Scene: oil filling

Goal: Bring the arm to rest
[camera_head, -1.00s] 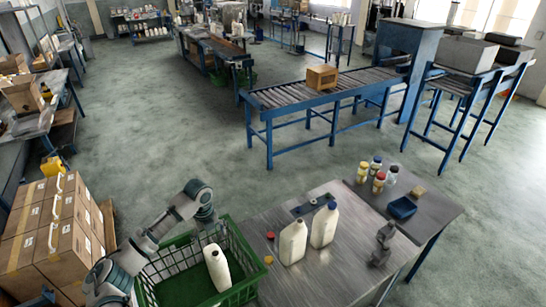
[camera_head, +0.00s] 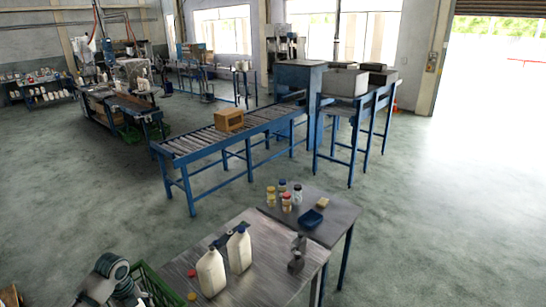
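My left arm, grey and dark teal, shows at the bottom left edge with its bent joints beside a green crate (camera_head: 148,279). I cannot make out its gripper fingers. My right arm and gripper are out of view. A red cap (camera_head: 192,272) and a yellow cap (camera_head: 192,296) lie near the table's left edge. Most of the crate is cut off below.
A small grey device (camera_head: 297,262) stands at the table's right. A second table (camera_head: 335,215) behind holds several small jars, a blue tray (camera_head: 311,218) and a sponge-like block (camera_head: 322,202). A blue roller conveyor (camera_head: 190,148) carries a cardboard box (camera_head: 229,120). Open floor lies left and right.

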